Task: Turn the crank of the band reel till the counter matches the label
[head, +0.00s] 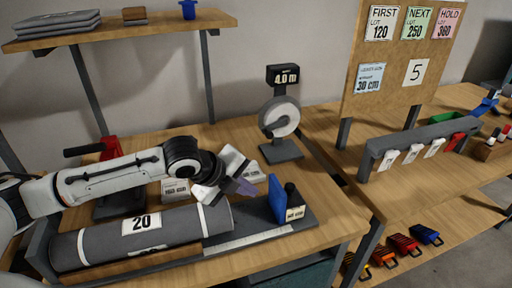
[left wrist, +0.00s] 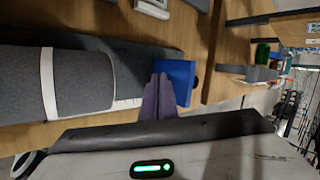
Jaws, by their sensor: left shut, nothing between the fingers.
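The band reel (head: 281,119) stands upright on a dark base behind the roll. It shows a white disc with a grey centre. A black counter (head: 283,76) on top reads 4.0 m. I cannot make out the crank clearly. A grey roll (head: 185,228) with white bands and a label (head: 142,222) reading 20 lies on the bench. My left gripper (head: 244,187) is shut and empty above the roll's right end, left of a blue block (head: 277,197). Its purple fingers (left wrist: 158,98) overlap the blue block (left wrist: 177,80) in the left wrist view. My right gripper is out of view.
A measuring rail (head: 250,239) runs along the bench front. Small cards (head: 176,190) stand behind the roll. A red and black device (head: 108,148) is behind my left arm. A board (head: 405,60) with lot cards rises at right, above a rack (head: 415,145) of tags.

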